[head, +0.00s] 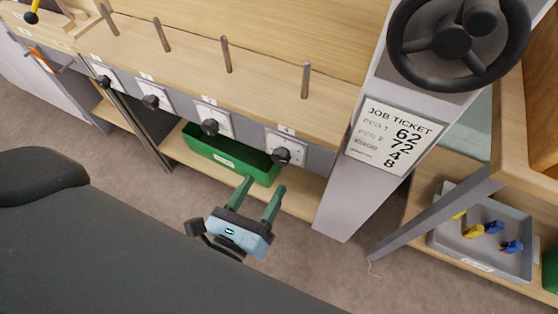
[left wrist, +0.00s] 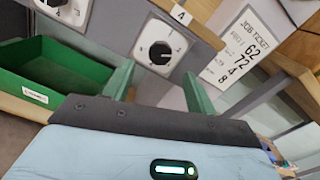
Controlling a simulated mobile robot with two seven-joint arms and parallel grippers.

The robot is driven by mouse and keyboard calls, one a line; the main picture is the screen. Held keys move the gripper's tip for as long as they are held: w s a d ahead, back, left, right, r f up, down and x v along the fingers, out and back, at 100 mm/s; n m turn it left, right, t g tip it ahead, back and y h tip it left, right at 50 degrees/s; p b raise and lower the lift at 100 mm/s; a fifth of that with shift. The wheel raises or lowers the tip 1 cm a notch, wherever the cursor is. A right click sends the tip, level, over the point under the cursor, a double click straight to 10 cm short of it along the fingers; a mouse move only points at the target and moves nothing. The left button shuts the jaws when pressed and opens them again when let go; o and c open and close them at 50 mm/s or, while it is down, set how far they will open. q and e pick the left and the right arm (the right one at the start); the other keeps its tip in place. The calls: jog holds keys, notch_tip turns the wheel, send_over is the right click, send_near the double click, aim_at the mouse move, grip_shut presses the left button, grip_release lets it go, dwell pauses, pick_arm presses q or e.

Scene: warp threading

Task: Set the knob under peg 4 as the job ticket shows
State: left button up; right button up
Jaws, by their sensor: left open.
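The knob under peg 4 (head: 281,156) is black, on a white dial plate at the right end of a row of similar knobs. Peg 4 (head: 306,80) stands on the bench top above it. In the left wrist view the knob (left wrist: 160,52) shows on its numbered dial, below a label reading 4. The job ticket (head: 392,137) hangs on the grey post and reads 62, 72, 4 and 8 in large figures; its small labels are faint. My left gripper (head: 261,187) is open and empty, below and apart from the knob, fingers towards the bench. My right gripper is out of view.
A green bin (head: 228,160) sits on the shelf under the knobs, left of my gripper. A black handwheel (head: 455,43) is above the ticket. A grey tray (head: 470,255) with yellow and blue pieces is at the lower right. Floor around my gripper is clear.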

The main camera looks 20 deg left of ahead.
aim_at(279, 160)
pick_arm(q)
jog(key=w+p, duration=0.1)
jog(key=w, duration=0.6)
jog(key=shift+d+p, duration=0.15)
jog(key=shift+p, duration=0.15)
jog(key=shift+w, duration=0.1)
jog(key=shift+c, duration=0.5)
jog(key=c, duration=0.9)
